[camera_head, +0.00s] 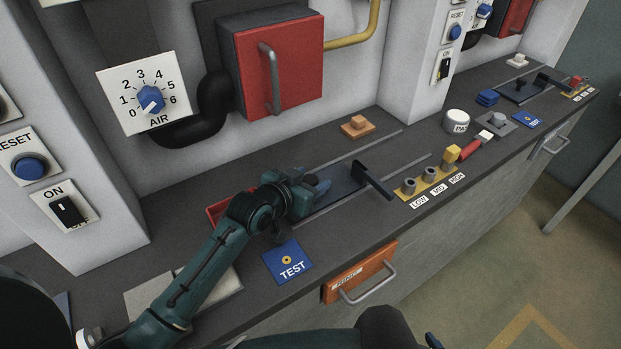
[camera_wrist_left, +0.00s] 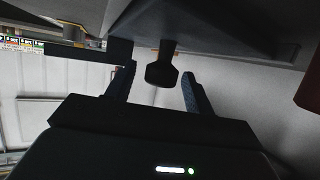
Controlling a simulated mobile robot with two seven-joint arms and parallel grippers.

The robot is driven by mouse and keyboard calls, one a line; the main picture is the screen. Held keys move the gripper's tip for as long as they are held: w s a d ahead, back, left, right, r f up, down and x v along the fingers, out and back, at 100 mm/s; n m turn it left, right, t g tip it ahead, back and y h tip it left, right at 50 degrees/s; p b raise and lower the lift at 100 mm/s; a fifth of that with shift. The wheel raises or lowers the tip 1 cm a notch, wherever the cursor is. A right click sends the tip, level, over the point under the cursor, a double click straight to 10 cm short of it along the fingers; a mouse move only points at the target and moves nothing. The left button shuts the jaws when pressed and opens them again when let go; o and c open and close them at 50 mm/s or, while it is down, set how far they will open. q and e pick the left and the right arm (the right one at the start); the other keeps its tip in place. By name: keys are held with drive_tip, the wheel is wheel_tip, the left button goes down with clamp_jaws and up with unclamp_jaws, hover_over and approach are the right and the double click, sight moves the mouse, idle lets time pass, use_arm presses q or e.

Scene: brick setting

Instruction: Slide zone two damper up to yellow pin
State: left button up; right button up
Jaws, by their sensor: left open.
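The nearer damper (camera_head: 343,180) is a dark flat slide with an upright end bar, lying between rails on the bench. The yellow pin (camera_head: 451,154) stands beyond the bar, at the HIGH end of a yellow strip (camera_head: 431,184) with two grey sockets at LOW and MID. The bar is short of the pin, near the LOW end. My left gripper (camera_head: 318,187) is over the near end of the slide. In the left wrist view its open fingers (camera_wrist_left: 158,90) are on either side of a dark knob (camera_wrist_left: 162,71), with gaps showing. No zone number is readable.
A blue TEST plate (camera_head: 289,262) and a red tray (camera_head: 217,213) lie near my left arm. An orange block (camera_head: 356,126) sits behind the rails. A red handle (camera_head: 470,149), a white round pad (camera_head: 456,121) and a second damper (camera_head: 522,91) are farther right.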

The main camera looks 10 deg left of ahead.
use_arm(q)
drive_tip(key=shift+w+d+f, duration=0.1)
drive_tip(key=shift+w, duration=0.15)
drive_tip(key=shift+c, duration=0.3)
clamp_jaws()
